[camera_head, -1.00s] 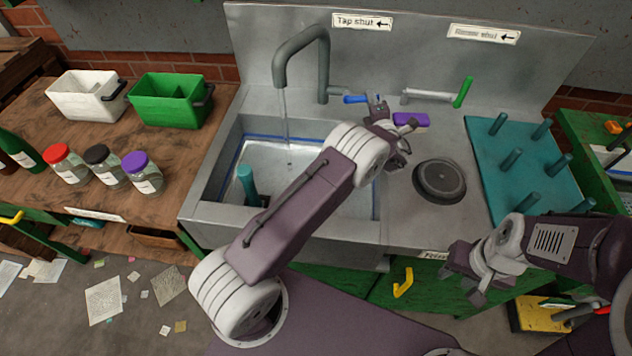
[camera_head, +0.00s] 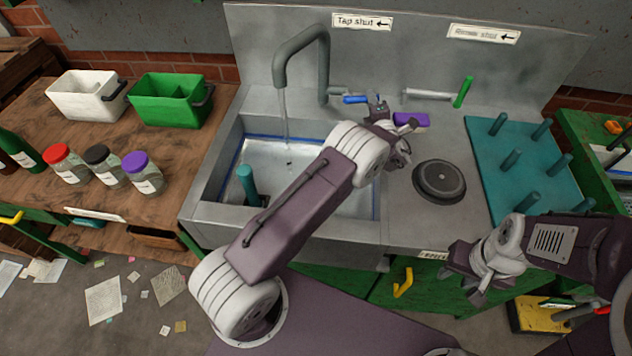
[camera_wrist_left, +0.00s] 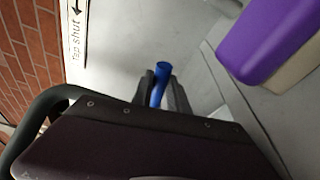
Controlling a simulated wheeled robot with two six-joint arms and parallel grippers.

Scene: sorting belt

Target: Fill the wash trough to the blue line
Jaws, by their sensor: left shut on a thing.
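The wash trough (camera_head: 228,224) is a steel basin with a blue line (camera_head: 232,165) around its inner wall. A thin stream of water falls from the grey tap spout (camera_head: 322,62) into it. Water covers the trough's bottom; its level against the line is hard to tell. A teal upright post (camera_head: 247,186) stands in the trough. My left gripper (camera_head: 378,106) is shut on the blue tap handle (camera_head: 354,99), which also shows between the fingers in the left wrist view (camera_wrist_left: 160,85). My right gripper (camera_head: 472,283) hangs empty before the counter's front, its fingers apart.
A purple sponge (camera_head: 410,120) lies just right of my left gripper. A green-tipped lever (camera_head: 463,92), a round black drain cover (camera_head: 439,181) and a teal peg board (camera_head: 520,165) are further right. Jars, a white bin (camera_head: 88,95) and a green bin (camera_head: 170,99) stand left.

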